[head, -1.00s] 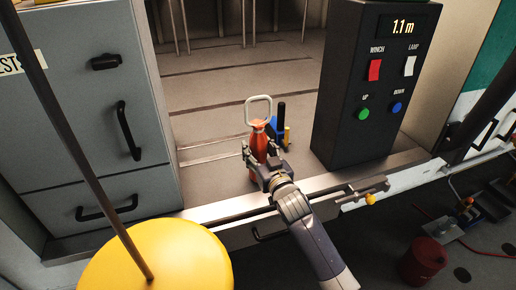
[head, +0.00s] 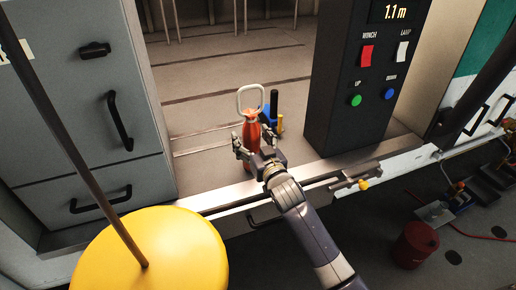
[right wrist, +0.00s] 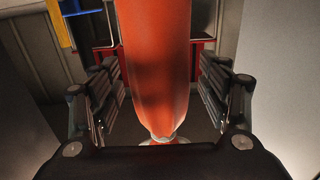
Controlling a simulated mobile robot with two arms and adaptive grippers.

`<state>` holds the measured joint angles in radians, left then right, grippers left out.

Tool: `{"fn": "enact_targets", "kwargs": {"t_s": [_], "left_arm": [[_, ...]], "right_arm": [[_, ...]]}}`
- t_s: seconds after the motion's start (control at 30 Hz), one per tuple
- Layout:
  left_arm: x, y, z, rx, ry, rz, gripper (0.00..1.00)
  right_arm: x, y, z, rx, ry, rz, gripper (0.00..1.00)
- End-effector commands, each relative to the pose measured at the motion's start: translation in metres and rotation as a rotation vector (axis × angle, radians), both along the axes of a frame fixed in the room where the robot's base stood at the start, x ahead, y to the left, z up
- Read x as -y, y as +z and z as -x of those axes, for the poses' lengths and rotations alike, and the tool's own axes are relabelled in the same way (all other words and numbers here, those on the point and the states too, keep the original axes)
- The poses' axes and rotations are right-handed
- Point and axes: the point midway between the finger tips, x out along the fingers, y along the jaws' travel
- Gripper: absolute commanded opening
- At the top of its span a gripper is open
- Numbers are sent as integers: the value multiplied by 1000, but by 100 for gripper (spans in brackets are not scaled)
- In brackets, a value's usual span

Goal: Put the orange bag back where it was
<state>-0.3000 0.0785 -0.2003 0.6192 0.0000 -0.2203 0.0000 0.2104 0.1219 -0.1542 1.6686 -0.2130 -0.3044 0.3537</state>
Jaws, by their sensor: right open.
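The orange bag (head: 251,132), a slim shape with a pale ring handle on top, is upright at the edge of the cabin floor. It also shows large in the right wrist view (right wrist: 155,65). My right gripper (head: 253,148) is open, with one finger on each side of the bag. In the right wrist view dark gaps show between the bag and both fingers (right wrist: 163,105). The bag's lower part is hidden behind the gripper in the head view. My left gripper is not in view.
A dark control box (head: 362,90) with switches and buttons stands right of the bag. A grey drawer cabinet (head: 75,110) is at left. Blue, black and yellow items (head: 274,112) stand just behind the bag. A yellow round object (head: 150,255) fills the lower left. Cabin floor behind is clear.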

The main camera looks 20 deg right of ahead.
Motion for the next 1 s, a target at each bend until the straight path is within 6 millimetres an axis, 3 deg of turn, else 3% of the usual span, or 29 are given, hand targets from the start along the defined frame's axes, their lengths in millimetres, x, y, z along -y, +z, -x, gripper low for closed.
{"fn": "enact_targets", "kwargs": {"t_s": [0.6, 0.8, 1.0], "left_arm": [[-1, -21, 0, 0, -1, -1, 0], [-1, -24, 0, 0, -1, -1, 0], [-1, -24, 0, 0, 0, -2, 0]], "right_arm": [[6, -3, 99, -3, -1, 0, 70], [7, -2, 115, -3, -1, 0, 70], [8, -1, 117, -2, -1, 0, 70]]}}
